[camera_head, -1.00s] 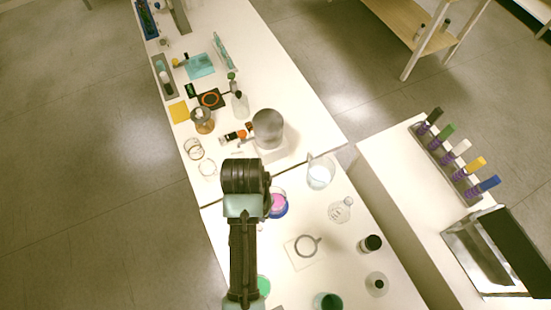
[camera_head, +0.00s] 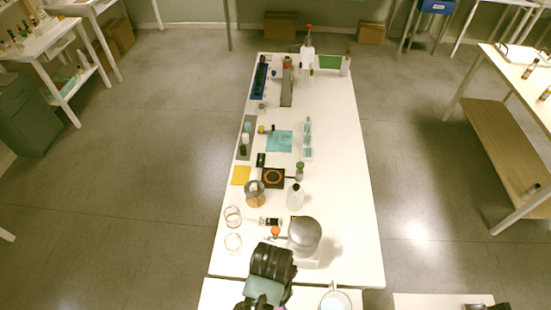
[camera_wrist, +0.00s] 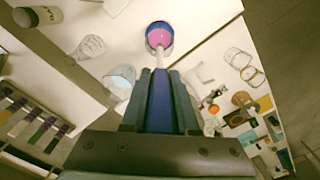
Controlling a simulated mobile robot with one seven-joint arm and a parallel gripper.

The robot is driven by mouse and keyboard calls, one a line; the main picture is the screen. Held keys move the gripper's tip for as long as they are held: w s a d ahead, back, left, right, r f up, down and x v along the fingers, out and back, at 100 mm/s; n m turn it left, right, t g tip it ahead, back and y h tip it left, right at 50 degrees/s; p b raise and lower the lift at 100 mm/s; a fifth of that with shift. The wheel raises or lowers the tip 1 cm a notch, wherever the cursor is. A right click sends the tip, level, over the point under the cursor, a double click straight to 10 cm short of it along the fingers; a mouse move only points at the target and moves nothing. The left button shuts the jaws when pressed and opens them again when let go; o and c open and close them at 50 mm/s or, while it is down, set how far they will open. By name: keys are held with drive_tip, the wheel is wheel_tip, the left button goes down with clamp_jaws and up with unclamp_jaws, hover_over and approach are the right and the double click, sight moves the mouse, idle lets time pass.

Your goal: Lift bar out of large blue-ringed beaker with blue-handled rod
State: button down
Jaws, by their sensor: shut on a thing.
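My gripper (camera_wrist: 160,76) is shut on the blue handle of a rod (camera_wrist: 160,108) in the wrist view. The rod's thin pale shaft (camera_wrist: 159,55) points away from the fingers toward a beaker with a blue ring and pink contents (camera_wrist: 159,33). The tip overlaps the beaker in this view; I cannot tell whether it is inside or above. The bar cannot be made out. In the head view my arm covers the bottom middle, and only a sliver of pink shows at the lower edge.
A grey domed device (camera_head: 304,235) stands just beyond my arm, near a clear jug (camera_head: 335,299). Two glass dishes (camera_head: 233,216) and an amber-bottomed vessel (camera_head: 255,194) stand left. A rack of colour-handled rods (camera_wrist: 38,125) is left in the wrist view. The table's right side is clear.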

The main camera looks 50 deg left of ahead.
wheel_tip(320, 180, down, 10)
drive_tip(key=b, duration=0.8)
drive_tip(key=shift+w+f, duration=0.1)
drive_tip(key=shift+f, duration=0.4)
idle(0.8)
drive_tip(key=shift+r+p, duration=4.15)
drive_tip(key=shift+r, duration=2.75)
